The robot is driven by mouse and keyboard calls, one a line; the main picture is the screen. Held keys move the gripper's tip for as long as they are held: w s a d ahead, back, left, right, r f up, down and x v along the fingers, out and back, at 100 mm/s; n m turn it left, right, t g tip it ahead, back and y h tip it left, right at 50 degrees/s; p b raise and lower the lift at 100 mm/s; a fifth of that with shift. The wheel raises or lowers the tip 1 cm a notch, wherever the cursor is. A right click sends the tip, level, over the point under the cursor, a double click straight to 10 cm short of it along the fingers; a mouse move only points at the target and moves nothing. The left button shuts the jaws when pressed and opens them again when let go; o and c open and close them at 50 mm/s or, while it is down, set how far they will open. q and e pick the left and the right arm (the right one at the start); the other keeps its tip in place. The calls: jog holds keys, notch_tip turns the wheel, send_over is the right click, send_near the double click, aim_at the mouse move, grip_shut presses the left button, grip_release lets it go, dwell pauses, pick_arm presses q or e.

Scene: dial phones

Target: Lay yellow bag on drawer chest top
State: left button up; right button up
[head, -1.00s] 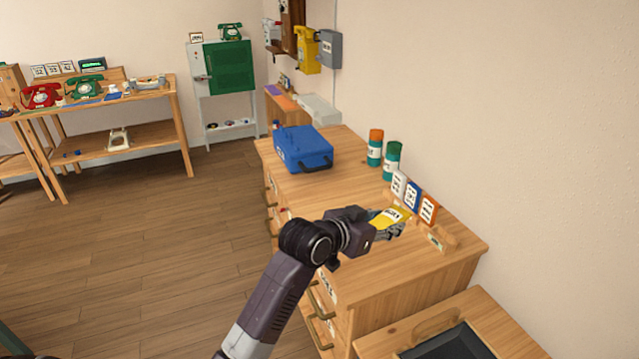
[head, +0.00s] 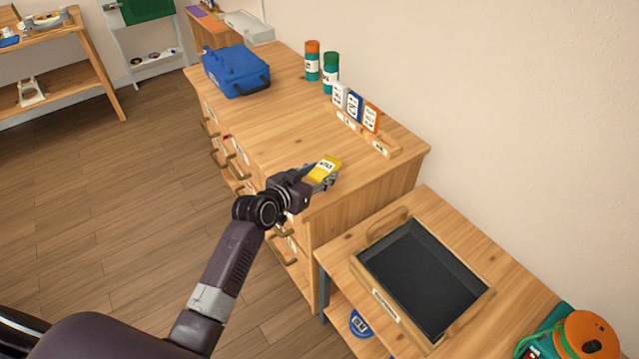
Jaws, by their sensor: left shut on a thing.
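The yellow bag (head: 326,168) is small and flat with a white label. My left gripper (head: 322,178) is shut on it and holds it over the front right part of the drawer chest top (head: 290,133). I cannot tell whether the bag touches the wood. The chest is light wood with drawers and curved handles on its front. My right gripper is not in view.
A blue case (head: 236,72) stands at the chest's far end. Two canisters (head: 330,73) and a card rack (head: 368,134) line the wall side. A lower table with a dark tray (head: 424,277) stands at the right. The chest top's middle is clear.

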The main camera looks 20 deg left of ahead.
pick_arm(q)
jog(key=shift+f, duration=2)
jog(key=shift+f+b, duration=0.2)
jog(key=shift+b, duration=0.15)
jog(key=o, duration=1.2)
jog(key=shift+c, duration=0.2)
jog(key=shift+r, duration=0.2)
jog(key=shift+s+a, duration=0.1)
jog(key=shift+s, duration=0.1)
jog(key=v, duration=1.1)
jog(key=shift+s+r, duration=0.25)
jog(key=shift+r, duration=0.1)
